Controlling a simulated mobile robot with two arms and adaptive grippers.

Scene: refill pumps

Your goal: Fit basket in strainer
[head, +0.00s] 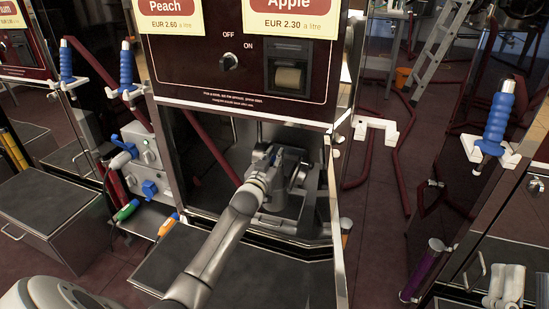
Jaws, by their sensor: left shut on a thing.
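My left arm reaches from the bottom into the open bay of the middle cabinet. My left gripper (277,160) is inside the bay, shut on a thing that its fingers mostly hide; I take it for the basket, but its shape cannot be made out. Grey metal pump parts (290,200) lie around and below the gripper. The strainer cannot be told apart from them, and I cannot tell whether the held thing touches it. A pale grey jointed part at the lower right (505,288) looks like my right gripper; its fingers are not clear.
The red cabinet front (240,60) hangs over the bay. A dark flat top (190,262) lies before it. A grey box with blue valve handles (145,160) stands left. A blue-handled nozzle (497,118) hangs at right. A purple tube (425,270) stands lower right.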

